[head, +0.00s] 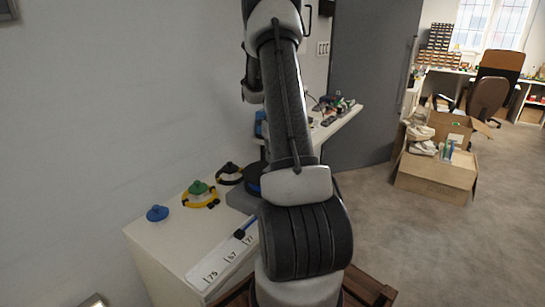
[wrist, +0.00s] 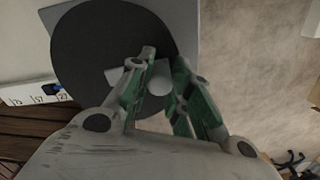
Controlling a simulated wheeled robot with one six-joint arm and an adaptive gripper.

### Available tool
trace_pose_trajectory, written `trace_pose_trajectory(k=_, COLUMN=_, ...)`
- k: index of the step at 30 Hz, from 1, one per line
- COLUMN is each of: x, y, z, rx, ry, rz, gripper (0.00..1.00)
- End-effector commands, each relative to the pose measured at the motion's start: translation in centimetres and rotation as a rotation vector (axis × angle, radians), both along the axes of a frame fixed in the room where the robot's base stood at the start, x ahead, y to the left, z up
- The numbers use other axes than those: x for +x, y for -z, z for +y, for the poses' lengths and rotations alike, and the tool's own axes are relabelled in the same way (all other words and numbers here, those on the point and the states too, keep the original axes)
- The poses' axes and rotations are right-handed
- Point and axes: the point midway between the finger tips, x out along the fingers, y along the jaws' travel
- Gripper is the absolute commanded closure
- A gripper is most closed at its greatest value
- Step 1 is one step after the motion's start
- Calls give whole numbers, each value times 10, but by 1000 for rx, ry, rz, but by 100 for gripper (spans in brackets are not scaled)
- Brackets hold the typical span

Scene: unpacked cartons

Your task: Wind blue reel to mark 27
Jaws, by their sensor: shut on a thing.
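A large dark disc (wrist: 85,60) on a pale grey base fills the upper left of the wrist view. In the head view, a dark blue-edged reel (head: 253,177) shows mostly hidden behind my arm. My gripper (wrist: 149,80) has its fingers on either side of a pale round knob (wrist: 159,85) at the disc and is shut on it. A white number strip (head: 222,262) lies along the cabinet's front edge. A blue and black pointer (head: 239,234) sits on it; in the wrist view the pointer (wrist: 53,88) is near the rightmost visible number, which seems to read 27.
On the white cabinet top (head: 165,240) stand a blue knob (head: 157,213), a green knob (head: 198,187) with a yellow ring, and a black ring (head: 230,174). A shelf with small items is behind my arm. Cartons (head: 435,178) stand on open floor to the right.

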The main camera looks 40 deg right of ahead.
Motion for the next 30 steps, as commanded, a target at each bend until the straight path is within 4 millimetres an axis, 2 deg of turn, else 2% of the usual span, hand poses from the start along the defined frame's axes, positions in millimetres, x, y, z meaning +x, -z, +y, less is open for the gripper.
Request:
trace_pose_trajectory(k=18, x=-1, y=-2, z=-2, rx=-5, ry=42, rz=-5, gripper=100)
trace_pose_trajectory(k=19, x=-1, y=-2, z=-2, rx=-5, ry=41, rz=-5, gripper=76)
trace_pose_trajectory(k=22, x=-2, y=-1, z=-2, rx=-4, ry=41, rz=-4, gripper=58)
trace_pose_trajectory(k=30, x=-2, y=-1, z=-1, rx=-1, ry=41, rz=-1, gripper=57)
